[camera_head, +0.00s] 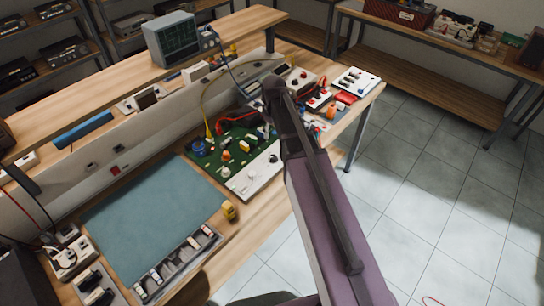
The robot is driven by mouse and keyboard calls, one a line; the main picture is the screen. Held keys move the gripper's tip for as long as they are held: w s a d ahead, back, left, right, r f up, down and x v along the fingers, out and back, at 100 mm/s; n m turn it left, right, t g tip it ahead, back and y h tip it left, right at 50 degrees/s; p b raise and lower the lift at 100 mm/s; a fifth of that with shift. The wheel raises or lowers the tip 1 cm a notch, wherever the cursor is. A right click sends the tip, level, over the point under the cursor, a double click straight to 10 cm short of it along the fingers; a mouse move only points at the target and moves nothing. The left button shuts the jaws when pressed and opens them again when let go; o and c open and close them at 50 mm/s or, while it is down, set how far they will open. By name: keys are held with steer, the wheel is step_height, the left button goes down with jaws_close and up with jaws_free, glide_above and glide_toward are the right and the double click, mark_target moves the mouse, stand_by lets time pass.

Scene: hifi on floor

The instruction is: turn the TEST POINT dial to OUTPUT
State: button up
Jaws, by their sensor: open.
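A green circuit board (238,139) with a pale front panel (253,178) lies on the workbench. The panel carries small dials, among them a dark one (273,158) and a light one (226,172). Their labels are too small to read, so I cannot tell which is the TEST POINT dial or where it points. My arm crosses the picture from the bottom to the board's right side and covers part of the bench there. I cannot make out my gripper; it seems hidden behind the arm's dark far end.
A blue-grey mat (155,215) lies left of the board, with a tray of dark pieces (178,262) in front. An oscilloscope (172,40) stands on the upper shelf. Red and white boxes (318,98) and cables crowd the right. Tiled floor (440,190) is open at right.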

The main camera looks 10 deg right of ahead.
mark_target(273, 157)
steer(key=shift+f, duration=0.15)
step_height(273, 157, down, 14)
steer(key=b, duration=1.3)
steer(key=shift+r+b, duration=0.25)
steer(key=shift+b, duration=0.05)
